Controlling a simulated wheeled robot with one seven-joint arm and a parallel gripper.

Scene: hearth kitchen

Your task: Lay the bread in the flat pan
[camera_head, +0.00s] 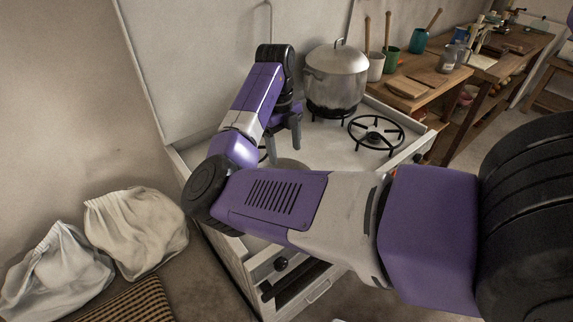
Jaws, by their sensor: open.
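My gripper (284,145) points down over the left part of the white stove top (335,155), with its fingers apart. I see nothing between the fingers. A grey rounded edge (290,163) shows just below the gripper; it may be part of the flat pan, but my arm hides most of it. I cannot make out the bread for sure. A light brown flat piece (407,87) lies on the wooden table to the right of the stove; I cannot tell if it is bread or a board.
A lidded metal pot (336,77) stands at the back of the stove, right of my gripper. An empty burner (376,132) is in front of it. Cups and pots (391,60) stand on the wooden table (432,85). Two pale sacks (137,230) sit on the floor at left.

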